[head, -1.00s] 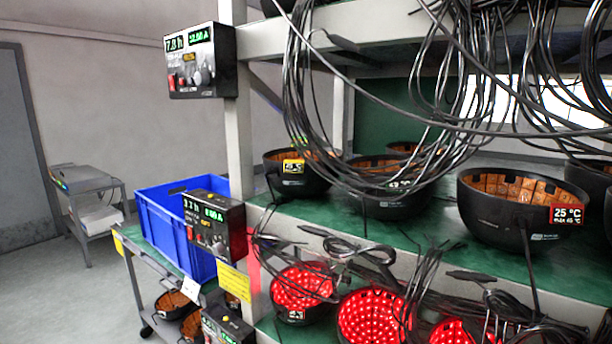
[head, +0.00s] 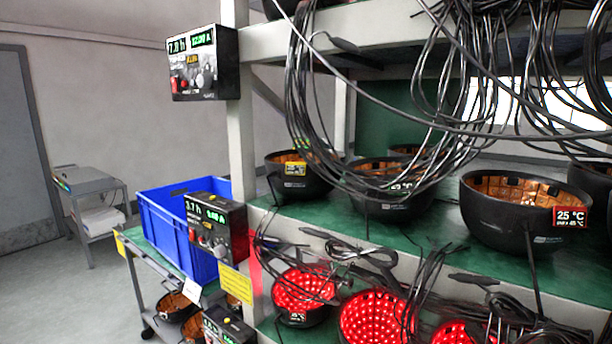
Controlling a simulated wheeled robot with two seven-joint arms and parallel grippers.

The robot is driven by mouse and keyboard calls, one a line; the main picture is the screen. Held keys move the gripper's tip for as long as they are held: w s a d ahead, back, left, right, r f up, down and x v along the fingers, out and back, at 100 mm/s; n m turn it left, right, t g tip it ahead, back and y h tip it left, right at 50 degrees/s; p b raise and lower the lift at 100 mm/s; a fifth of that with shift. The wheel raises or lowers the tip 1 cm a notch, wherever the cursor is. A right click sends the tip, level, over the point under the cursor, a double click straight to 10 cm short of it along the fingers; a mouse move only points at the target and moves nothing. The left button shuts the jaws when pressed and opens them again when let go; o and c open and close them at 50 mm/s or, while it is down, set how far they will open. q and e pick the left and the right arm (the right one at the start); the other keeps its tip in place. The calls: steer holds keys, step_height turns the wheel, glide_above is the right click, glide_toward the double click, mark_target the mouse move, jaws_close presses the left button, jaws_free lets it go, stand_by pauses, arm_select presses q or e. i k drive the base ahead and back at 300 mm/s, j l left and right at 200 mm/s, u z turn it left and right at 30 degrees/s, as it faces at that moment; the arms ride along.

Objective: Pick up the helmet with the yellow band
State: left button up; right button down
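Several black bowl-shaped helmets with orange-brown linings sit on the green middle shelf. A large helmet (head: 525,222) farther right has a red "25 °C" tag (head: 570,216). Neither of my grippers is in view.
Black cables (head: 330,150) hang in loops before the shelf. Below, several helmets glow red inside (head: 303,289). A blue crate (head: 170,225) stands on a cart at left, with helmets (head: 173,306) underneath. A grey cart (head: 92,185) stands behind on open floor.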

mark_target(289, 175)
steer(key=i+j+z, duration=0.1)
steer(key=j+z, duration=0.2)
steer(key=j, duration=0.35)
steer(key=i+j+z, duration=0.1)
steer(key=j+z, duration=0.15)
steer(key=j, duration=0.4)
